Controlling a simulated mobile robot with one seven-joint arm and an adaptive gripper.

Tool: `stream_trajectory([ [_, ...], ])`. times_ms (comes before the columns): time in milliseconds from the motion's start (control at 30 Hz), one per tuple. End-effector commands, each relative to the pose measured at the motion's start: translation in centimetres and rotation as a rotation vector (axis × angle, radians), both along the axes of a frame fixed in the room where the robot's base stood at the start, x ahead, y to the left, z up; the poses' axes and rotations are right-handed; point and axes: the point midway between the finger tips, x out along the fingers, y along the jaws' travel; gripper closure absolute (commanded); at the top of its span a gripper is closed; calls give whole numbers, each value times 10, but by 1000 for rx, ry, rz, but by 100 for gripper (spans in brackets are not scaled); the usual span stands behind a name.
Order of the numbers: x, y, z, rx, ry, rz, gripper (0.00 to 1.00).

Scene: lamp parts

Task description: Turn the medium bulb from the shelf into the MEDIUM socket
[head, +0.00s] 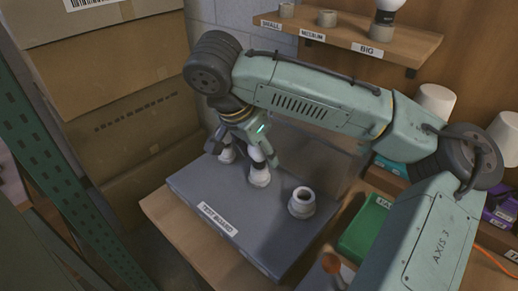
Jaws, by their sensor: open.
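A white bulb-like piece (257,155) stands upright in the middle socket (260,177), and another white piece (227,154) stands at the back left. The near-right socket (302,204) is empty. My gripper (243,152) points down over the middle and back sockets, its fingers spread. I cannot tell whether it touches either white piece. On the shelf (350,35), the holder above the MEDIUM label (327,18) is empty.
The small holder (286,9) looks empty, and a large white bulb (390,5) stands in the big holder (382,32). Cardboard boxes (140,120) stack at left beside a green post (60,170). A green bin (365,225) and lampshades (436,100) are at right.

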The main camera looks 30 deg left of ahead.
Motion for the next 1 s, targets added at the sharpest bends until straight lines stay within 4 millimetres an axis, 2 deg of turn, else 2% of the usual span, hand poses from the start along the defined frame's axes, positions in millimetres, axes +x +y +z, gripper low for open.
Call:
stream_trajectory([
  [167,0,0,0,1,1,86,49],
  [500,0,-1,1,5,1,539,49],
  [600,0,0,0,3,0,620,49],
  [867,0,0,0,-1,-2,650,49],
  [1000,0,0,0,-2,-2,648,58],
])
